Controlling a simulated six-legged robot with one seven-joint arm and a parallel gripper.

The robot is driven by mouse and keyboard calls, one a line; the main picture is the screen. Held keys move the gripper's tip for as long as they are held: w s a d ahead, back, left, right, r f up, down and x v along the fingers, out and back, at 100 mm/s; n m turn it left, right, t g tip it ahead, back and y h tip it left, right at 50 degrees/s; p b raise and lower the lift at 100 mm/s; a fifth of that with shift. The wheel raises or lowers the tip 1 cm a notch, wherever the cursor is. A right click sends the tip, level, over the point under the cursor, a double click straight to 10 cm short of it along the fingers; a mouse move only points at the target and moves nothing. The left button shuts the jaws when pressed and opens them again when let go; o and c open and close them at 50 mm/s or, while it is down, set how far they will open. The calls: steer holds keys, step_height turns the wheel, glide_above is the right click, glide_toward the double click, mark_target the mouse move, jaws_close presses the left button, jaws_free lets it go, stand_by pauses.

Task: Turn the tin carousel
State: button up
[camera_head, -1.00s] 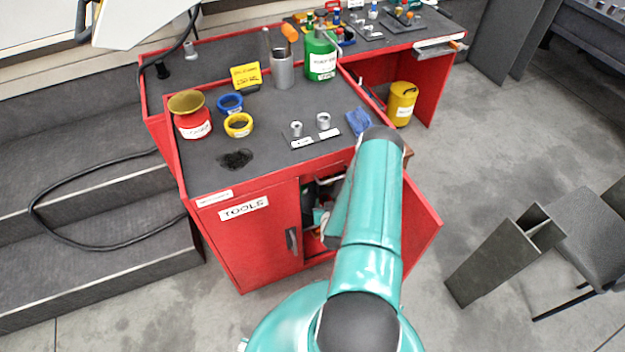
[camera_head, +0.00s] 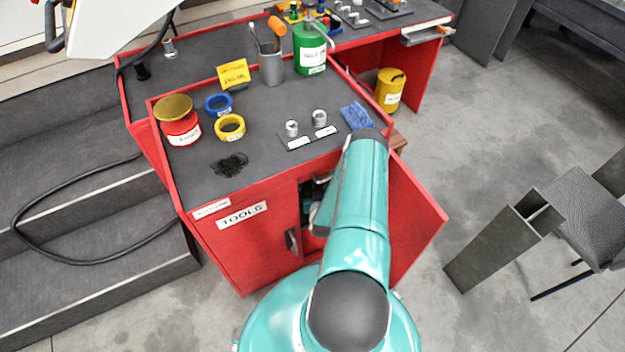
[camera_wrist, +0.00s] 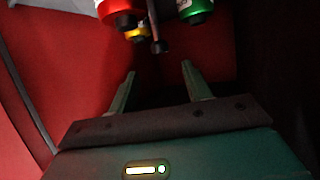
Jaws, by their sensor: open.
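In the wrist view the tin carousel shows at the top edge, cut off by the frame. A red tin (camera_wrist: 116,9), a yellow tin (camera_wrist: 138,34) and a green tin (camera_wrist: 197,11) sit around a thin dark rod (camera_wrist: 155,22). Each tin has a dark end towards me. My gripper (camera_wrist: 158,80) is open and empty, its two fingers pointing towards the tins with a gap left before them. In the head view my arm reaches down to the open cupboard of the red tool bench (camera_head: 238,250). My gripper and the tins are hidden there.
Red walls (camera_wrist: 60,60) stand close on both sides in the wrist view; the right side is very dark. In the head view the open red door (camera_head: 412,215) stands right of my arm. A grey angled stand (camera_head: 500,250) and a chair (camera_head: 580,215) are farther right.

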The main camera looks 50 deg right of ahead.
mark_target(313, 183)
steer(key=x, duration=0.8)
steer(key=shift+w+d+f, duration=0.15)
steer(key=shift+w+d, duration=0.1)
jaws_close()
